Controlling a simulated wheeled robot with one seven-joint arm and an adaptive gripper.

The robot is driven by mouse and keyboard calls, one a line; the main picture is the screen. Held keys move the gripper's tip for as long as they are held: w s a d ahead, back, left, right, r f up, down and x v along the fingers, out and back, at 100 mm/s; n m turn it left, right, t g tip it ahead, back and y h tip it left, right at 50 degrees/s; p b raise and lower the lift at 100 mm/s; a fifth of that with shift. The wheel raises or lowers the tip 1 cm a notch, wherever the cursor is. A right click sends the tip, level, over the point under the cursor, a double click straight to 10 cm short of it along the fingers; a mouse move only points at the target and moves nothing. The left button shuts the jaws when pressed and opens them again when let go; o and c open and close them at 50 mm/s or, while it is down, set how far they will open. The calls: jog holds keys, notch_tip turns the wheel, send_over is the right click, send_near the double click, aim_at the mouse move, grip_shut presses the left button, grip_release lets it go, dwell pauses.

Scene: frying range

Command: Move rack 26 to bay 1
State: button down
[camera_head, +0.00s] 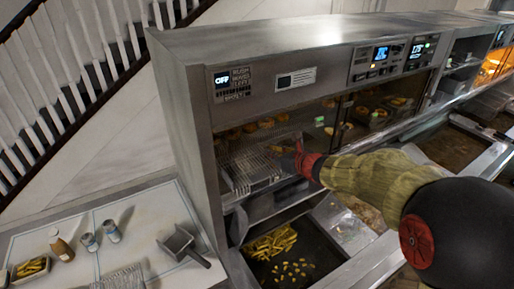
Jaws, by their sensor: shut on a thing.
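A wire rack (247,170) sits in the lower left opening of the steel heated cabinet (190,130), partly projecting at the front. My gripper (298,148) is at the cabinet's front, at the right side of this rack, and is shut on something. The held part looks like the rack, but the red wrist and the small scale hide the contact. No number 26 can be read on the rack. No bay 1 mark can be made out; a small green tag (320,121) shows on the cabinet front.
Below is a fry bin (270,243) with fries. A white counter (150,215) at left holds a bottle (60,244), two shakers and a metal scoop (180,244). My arm covers the right front.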

aim_at(260, 146)
jog(key=w+a, duration=0.1)
jog(key=w, duration=0.1)
jog(key=w+a+p, duration=0.1)
jog(key=w+a, duration=0.1)
jog(key=w, duration=0.1)
jog(key=w+a, duration=0.2)
jog(key=shift+w+r+p, duration=0.1)
jog(key=shift+w+p, duration=0.2)
jog(key=shift+w+f, duration=0.1)
jog(key=shift+f, duration=1.7)
jog(key=shift+f+b, duration=0.3)
jog(key=shift+b, duration=0.05)
jog(key=shift+f+b, duration=0.3)
jog(key=shift+b, duration=0.15)
jog(key=c, duration=2)
grip_release()
jog(key=shift+c, duration=0.2)
jog(key=shift+o, duration=0.3)
